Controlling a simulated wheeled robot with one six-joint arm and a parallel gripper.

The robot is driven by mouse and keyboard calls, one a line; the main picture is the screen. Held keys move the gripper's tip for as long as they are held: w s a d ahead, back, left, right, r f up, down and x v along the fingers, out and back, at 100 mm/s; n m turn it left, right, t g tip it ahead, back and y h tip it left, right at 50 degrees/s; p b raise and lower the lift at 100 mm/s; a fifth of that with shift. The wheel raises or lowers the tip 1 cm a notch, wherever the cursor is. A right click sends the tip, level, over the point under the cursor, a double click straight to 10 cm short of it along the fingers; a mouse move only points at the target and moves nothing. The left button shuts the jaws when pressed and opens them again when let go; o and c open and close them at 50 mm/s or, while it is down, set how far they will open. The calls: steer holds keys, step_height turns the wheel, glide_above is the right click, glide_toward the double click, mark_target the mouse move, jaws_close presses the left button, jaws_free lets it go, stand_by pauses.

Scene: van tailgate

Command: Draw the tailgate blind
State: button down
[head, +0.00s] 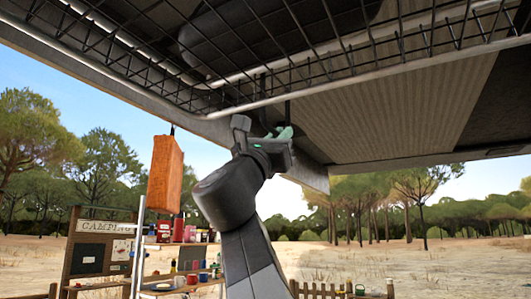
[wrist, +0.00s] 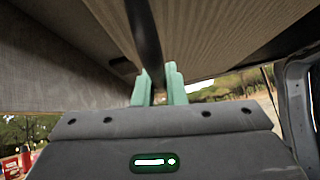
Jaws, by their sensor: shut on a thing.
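A beige ribbed sheet (head: 385,105), which looks like the blind, spreads overhead under the van's roof. It also shows at the top of the wrist view (wrist: 215,35). A dark narrow bar (wrist: 143,30) runs along the sheet's left side in the wrist view and ends between my fingertips. My gripper (head: 283,133) is raised to the sheet's near left corner, just below the wire rack. Its green fingers (wrist: 158,88) are shut on the dark bar. The bar's gripped end is mostly hidden by the fingers.
A black wire rack (head: 330,45) hangs overhead, close above my gripper. An orange-brown box-like thing (head: 166,174) hangs to the left of my arm. Shelves with small goods (head: 185,262) and a camping board (head: 98,245) stand outside. Open sandy ground lies right of my arm.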

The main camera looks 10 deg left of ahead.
steer(key=s+d+b, duration=0.1)
steer(key=s+d, duration=0.4)
steer(key=d, duration=0.9)
steer(key=s+d+b, duration=0.2)
steer(key=s+d, duration=0.3)
steer(key=d, duration=0.9)
steer(key=s+d+b, duration=0.2)
steer(key=s+d, duration=0.3)
steer(key=d, duration=0.9)
steer(key=shift+s+d+f, duration=0.15)
steer(key=shift+s+f, duration=0.1)
steer(key=shift+f, duration=0.2)
steer(key=c, duration=1.5)
jaws_free()
steer(key=shift+w, duration=0.1)
steer(key=shift+f, duration=0.15)
steer(key=b+v, duration=0.6)
steer(key=v, duration=0.7)
steer(key=shift+s+f, duration=0.2)
steer(key=shift+s, duration=0.1)
